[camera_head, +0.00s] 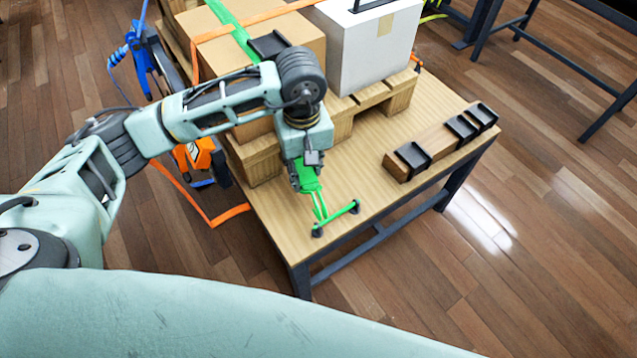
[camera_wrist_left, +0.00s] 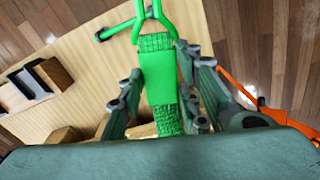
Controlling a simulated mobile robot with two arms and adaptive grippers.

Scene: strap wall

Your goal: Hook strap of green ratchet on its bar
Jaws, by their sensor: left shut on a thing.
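My left gripper (camera_head: 306,186) is shut on the end of the green strap (camera_head: 310,182), above the front of the table. The wrist view shows the green strap (camera_wrist_left: 160,85) between the fingers, with a forked green wire hook (camera_wrist_left: 150,14) beyond them. The green bar (camera_head: 340,217) has black ends and sits at the table's front corner; part of the bar (camera_wrist_left: 115,30) also shows in the wrist view. The hook (camera_head: 319,208) overlaps the bar near its left end; I cannot tell whether it catches it. The green ratchet is not clearly visible. My right gripper is out of view.
A cardboard box (camera_head: 300,42) and a white box (camera_head: 372,50) stand on a wooden pallet (camera_head: 398,95). An orange ratchet (camera_head: 200,155) and orange strap (camera_head: 222,215) hang at the left edge. A wooden beam with black brackets (camera_head: 413,157) lies at the right.

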